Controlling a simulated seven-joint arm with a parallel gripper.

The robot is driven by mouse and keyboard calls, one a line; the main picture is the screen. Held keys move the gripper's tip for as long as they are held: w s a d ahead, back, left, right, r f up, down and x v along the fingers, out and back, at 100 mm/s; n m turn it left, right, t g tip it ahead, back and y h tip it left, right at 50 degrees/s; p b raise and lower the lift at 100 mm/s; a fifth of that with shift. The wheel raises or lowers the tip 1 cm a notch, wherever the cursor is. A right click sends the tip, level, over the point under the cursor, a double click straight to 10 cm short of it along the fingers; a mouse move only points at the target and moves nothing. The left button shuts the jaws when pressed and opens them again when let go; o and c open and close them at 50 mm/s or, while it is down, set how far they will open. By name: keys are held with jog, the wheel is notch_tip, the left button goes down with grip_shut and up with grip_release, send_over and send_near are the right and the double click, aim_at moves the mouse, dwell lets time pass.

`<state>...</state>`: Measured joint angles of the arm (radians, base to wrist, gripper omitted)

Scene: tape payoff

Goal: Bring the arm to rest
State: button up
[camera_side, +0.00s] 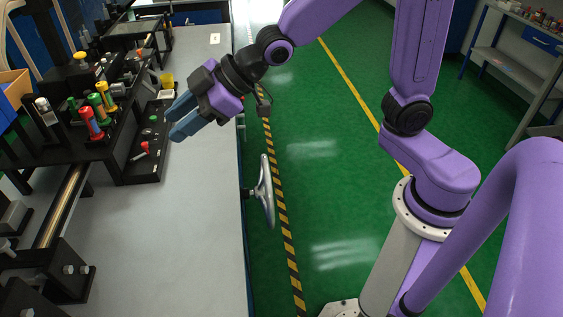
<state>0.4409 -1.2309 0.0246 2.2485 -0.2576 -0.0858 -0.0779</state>
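The fingers point down and to the left, towards the black control panel (141,158). A gap shows between the two fingers, and nothing is seen between them. My purple arm reaches from the upper right across the aisle to the gripper.
A black rack with red, green and yellow handled parts (92,123) stands left of the gripper. A silver handwheel (265,190) sticks out from the bench's right side. An orange box (14,88) is at the far left. The front of the bench is clear.

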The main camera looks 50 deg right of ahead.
jog(key=s+d+f+g+h, duration=0.3)
jog(key=s+d, duration=0.6)
jog(key=s, duration=0.3)
jog(key=s+d+f+g+h, duration=0.4)
jog(key=s+d, duration=0.5)
jog(key=s, duration=0.3)
jog(key=shift+s+d+h, duration=0.3)
jog(key=shift+s+d, duration=0.1)
